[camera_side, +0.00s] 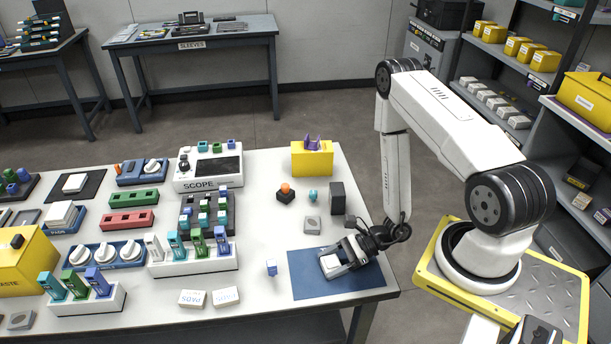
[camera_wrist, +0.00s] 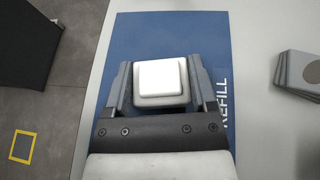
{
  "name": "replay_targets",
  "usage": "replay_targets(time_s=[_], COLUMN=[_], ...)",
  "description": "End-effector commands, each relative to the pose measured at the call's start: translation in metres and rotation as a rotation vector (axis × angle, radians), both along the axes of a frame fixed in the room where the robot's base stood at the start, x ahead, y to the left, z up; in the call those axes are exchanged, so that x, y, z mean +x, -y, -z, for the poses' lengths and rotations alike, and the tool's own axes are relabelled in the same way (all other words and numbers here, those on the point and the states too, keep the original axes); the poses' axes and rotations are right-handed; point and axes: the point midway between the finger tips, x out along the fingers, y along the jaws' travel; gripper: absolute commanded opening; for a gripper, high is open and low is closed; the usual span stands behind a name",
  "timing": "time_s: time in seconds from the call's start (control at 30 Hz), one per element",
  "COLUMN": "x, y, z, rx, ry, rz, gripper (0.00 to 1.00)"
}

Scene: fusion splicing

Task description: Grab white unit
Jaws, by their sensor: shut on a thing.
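The white unit (camera_side: 330,262) is a small white block with rounded corners and a raised square top. It is at the blue mat (camera_side: 310,283) near the right front corner of the table. My gripper (camera_side: 342,260) is low over the mat with its fingers around the unit. In the wrist view the white unit (camera_wrist: 161,80) sits between my two grey fingers, and my gripper (camera_wrist: 161,88) is shut on it. The blue mat (camera_wrist: 170,35) shows the word REFILL at its right edge. I cannot tell whether the unit touches the mat.
A small blue-and-white piece (camera_side: 271,268) stands left of the mat. A white rack (camera_side: 193,262) with coloured pieces is farther left. The table's right edge is close.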

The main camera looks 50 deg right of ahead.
Motion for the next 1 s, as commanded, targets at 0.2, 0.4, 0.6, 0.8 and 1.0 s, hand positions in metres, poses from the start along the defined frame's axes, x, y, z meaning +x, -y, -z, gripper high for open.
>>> replay_targets(time_s=[0.2,0.4,0.6,0.8,1.0], x=[0.000,0.001,0.000,0.001,0.001], y=[0.000,0.000,0.000,0.001,0.001], z=[-0.001,-0.006,-0.021,-0.043,-0.066], rx=[0.000,-0.001,-0.001,-0.001,-0.002], ry=[0.000,0.002,0.001,0.002,0.002], rz=[0.000,0.000,-0.001,0.000,0.001], gripper=[0.15,0.15,0.15,0.15,0.15])
